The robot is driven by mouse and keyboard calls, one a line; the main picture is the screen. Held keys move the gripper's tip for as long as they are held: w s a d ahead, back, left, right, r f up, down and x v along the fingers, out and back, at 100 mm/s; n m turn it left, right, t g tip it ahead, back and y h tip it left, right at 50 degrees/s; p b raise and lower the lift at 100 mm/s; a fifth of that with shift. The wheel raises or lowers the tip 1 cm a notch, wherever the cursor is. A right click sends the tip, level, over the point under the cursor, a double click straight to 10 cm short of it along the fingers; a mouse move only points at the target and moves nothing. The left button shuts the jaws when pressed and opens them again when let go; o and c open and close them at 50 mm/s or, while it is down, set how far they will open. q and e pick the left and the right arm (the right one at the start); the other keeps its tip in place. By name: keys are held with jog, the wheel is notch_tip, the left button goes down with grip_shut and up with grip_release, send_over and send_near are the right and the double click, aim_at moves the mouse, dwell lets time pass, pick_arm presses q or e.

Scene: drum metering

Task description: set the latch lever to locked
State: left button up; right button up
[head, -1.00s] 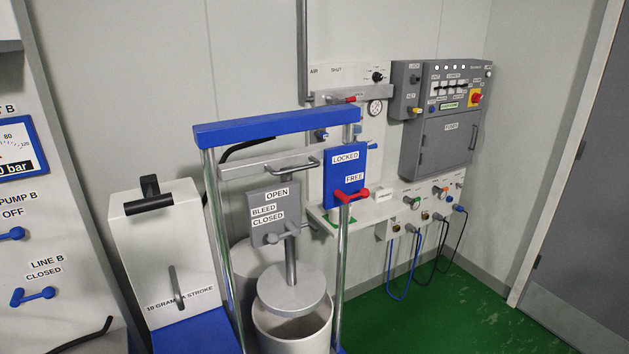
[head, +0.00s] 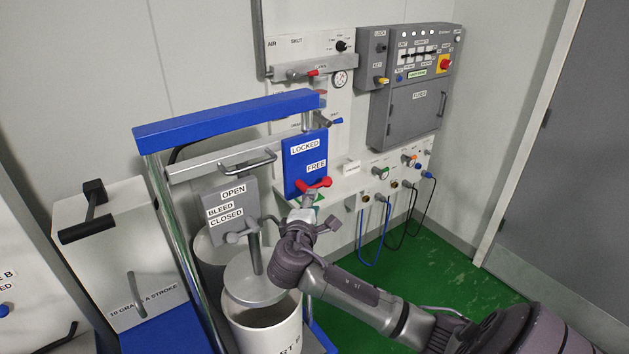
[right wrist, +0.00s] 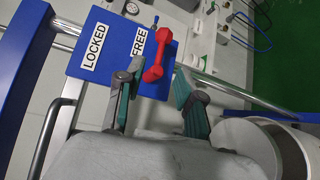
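The latch lever (head: 314,185) is a red handle low on a blue plate (head: 300,152) marked LOCKED above and FREE below. The lever lies beside the FREE label. My right gripper (head: 311,203) is just below the lever in the head view. In the right wrist view, the gripper (right wrist: 160,92) is open, with its two fingers spread on either side of the red lever (right wrist: 158,56). The lever's near end reaches toward the gap between the fingertips; I cannot tell whether they touch it. My left gripper is out of view.
A blue-topped frame (head: 230,118) with metal posts carries the plate. A grey plate (head: 227,202) marked OPEN, BLEED, CLOSED and a white drum (head: 262,325) stand left of my right arm. A grey fuse cabinet (head: 412,105) hangs behind. Green floor lies to the right.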

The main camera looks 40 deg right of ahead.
aim_at(319, 185)
jog(key=p+x, duration=0.2)
jog(key=x, duration=0.7)
jog(key=shift+w+d+f+p, duration=0.2)
jog(key=shift+w+d+p, duration=0.25)
jog(key=shift+d, duration=0.1)
grip_shut()
